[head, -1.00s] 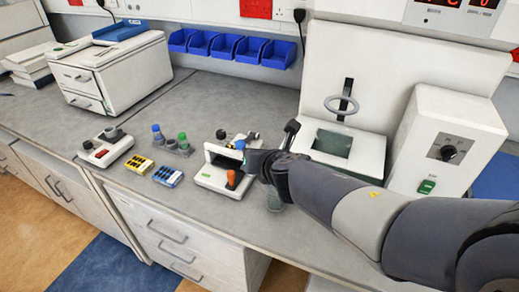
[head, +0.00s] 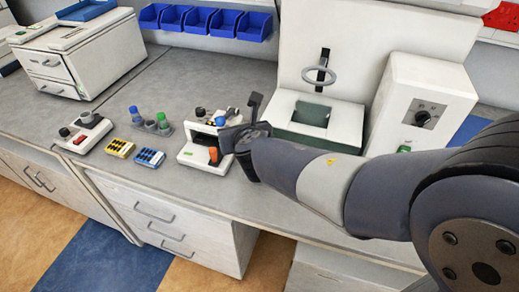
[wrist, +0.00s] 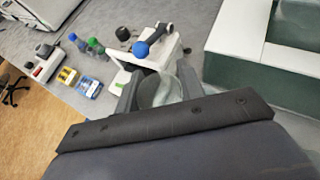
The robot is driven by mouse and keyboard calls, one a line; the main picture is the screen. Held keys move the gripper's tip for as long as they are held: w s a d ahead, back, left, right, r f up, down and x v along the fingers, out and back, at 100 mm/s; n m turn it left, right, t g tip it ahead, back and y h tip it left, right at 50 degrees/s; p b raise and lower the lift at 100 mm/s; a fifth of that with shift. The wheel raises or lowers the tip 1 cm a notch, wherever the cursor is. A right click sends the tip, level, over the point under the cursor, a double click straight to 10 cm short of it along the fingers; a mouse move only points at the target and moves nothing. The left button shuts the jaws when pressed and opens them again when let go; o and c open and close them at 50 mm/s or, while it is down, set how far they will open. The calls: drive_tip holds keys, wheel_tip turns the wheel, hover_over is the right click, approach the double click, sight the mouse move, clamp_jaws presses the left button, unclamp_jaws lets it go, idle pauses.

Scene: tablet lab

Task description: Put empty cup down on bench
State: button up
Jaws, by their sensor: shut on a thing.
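My gripper (wrist: 158,84) is shut on a clear, greenish cup (wrist: 160,92), seen between its two fingers in the wrist view. I make out no contents in the cup. In the head view my gripper (head: 243,136) is over the front part of the grey bench (head: 165,85), just right of a small white device. My arm hides the cup there, and I cannot tell whether its base touches the bench.
A large white machine (head: 345,118) stands behind right. Bare bench lies at the back left.

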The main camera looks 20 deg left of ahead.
drive_tip(key=d+f+m+h, duration=0.1)
drive_tip(key=d, duration=0.1)
drive_tip(key=d+f+m+t+h+b, duration=0.1)
drive_tip(key=d+m, duration=0.1)
drive_tip(key=d, duration=0.1)
drive_tip(key=w+d+f+m+h+b, duration=0.1)
drive_tip(key=d+f+h, duration=0.1)
drive_tip(key=shift+w+d, duration=0.1)
drive_tip(key=shift+d, duration=0.1)
drive_tip(key=d+f+m+h+b, duration=0.1)
drive_tip(key=d+f, duration=0.1)
drive_tip(key=d+f+m+h+b, duration=0.1)
drive_tip(key=d+f+m+h, duration=0.1)
drive_tip(key=d+f, duration=0.1)
drive_tip(key=s+d+f+m+h+b, duration=0.1)
drive_tip(key=d+f+h, duration=0.1)
drive_tip(key=d+f, duration=0.1)
drive_tip(key=shift+s+d+f+m, duration=0.1)
drive_tip(key=shift+d+m, duration=0.05)
drive_tip(key=shift+m, duration=0.25)
drive_tip(key=shift+f+b, duration=0.5)
drive_tip(key=shift+f, duration=1.9)
drive_tip(key=shift+f, duration=0.2)
drive_tip(key=o, duration=0.8)
drive_tip(key=shift+r, duration=0.1)
